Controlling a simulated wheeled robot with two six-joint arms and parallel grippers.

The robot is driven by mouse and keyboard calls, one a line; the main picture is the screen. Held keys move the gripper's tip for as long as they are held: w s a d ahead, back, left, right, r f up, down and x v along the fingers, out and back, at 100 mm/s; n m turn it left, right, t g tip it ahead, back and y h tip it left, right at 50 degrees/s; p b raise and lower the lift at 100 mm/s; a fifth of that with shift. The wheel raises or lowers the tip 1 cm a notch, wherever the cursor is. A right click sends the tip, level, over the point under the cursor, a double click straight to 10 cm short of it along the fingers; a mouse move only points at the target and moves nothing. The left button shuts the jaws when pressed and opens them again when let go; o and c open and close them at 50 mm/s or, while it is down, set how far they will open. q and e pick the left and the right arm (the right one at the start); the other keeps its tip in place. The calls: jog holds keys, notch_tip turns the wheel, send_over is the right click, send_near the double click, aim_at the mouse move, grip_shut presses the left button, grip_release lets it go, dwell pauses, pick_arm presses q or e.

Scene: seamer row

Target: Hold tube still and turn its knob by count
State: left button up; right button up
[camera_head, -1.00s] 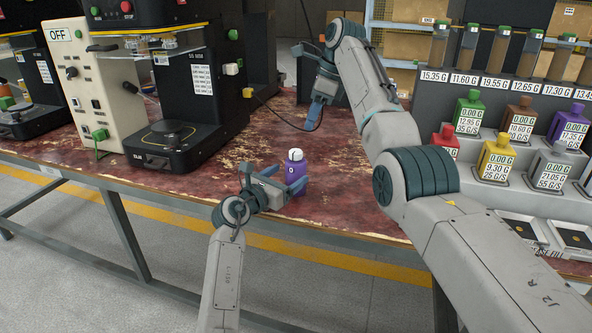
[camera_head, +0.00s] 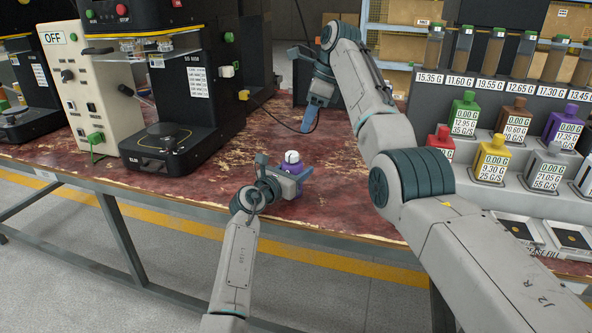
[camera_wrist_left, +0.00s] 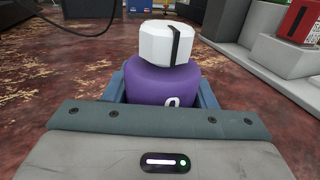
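The tube (camera_head: 301,187) is a purple bottle standing upright near the front of the red worn table. Its knob (camera_head: 291,157) is a white cap with a black stripe. In the left wrist view the purple tube body (camera_wrist_left: 163,85) sits centred under the white knob (camera_wrist_left: 168,45), with a white mark partly visible low on its front. My left gripper (camera_head: 297,178) has a blue finger on each side of the tube, below the knob. Whether the fingers touch it is unclear. My right gripper (camera_head: 309,119) hangs over the table behind the tube, apart from it; its finger gap is not clear.
A black machine (camera_head: 165,140) and a beige control box (camera_head: 85,95) marked OFF stand at the left. A grey rack with coloured bottles (camera_head: 491,160) and weight labels is at the right. The table is clear around the tube.

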jog(key=o, duration=0.4)
jog(key=shift+c, duration=0.2)
jog(key=n+t+y, duration=1)
jog(key=n+t, duration=0.1)
jog(key=n, duration=1.9)
send_near(292, 153)
jog(key=x, duration=1)
